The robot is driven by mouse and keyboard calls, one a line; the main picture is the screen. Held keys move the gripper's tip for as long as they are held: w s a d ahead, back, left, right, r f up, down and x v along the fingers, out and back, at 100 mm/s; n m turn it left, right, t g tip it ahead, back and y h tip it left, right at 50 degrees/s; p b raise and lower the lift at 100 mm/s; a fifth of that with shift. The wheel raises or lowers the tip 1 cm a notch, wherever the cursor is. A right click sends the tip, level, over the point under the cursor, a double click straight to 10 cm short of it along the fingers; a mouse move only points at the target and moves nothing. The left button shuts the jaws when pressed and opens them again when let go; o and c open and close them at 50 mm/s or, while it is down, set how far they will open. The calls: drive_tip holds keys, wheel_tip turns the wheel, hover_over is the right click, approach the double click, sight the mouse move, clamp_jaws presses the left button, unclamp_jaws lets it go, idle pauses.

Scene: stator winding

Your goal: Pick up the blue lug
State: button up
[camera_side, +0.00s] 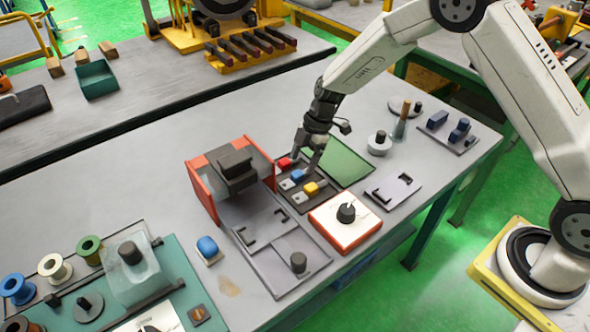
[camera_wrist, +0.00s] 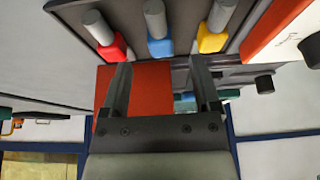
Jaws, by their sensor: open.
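The blue lug (camera_side: 298,175) lies on a dark tray (camera_side: 292,196), between the red lug (camera_side: 285,162) and the yellow lug (camera_side: 311,188). Each has a pale cylindrical shank. In the wrist view the blue lug (camera_wrist: 160,47) is just beyond my fingertips, roughly centred between them, with the red lug (camera_wrist: 110,48) to the left and the yellow lug (camera_wrist: 211,42) to the right. My gripper (camera_side: 309,148) is over the far side of the tray in the side view. In the wrist view its fingers (camera_wrist: 161,66) are apart, with nothing held between them.
An orange-sided fixture with a dark block (camera_side: 235,168) stands left of the tray. A red-edged white box with a black knob (camera_side: 346,213) is in front, and a green mat (camera_side: 346,164) behind right.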

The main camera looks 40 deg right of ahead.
sight(298, 173)
drive_tip(key=shift+x, duration=1.8)
clamp_jaws()
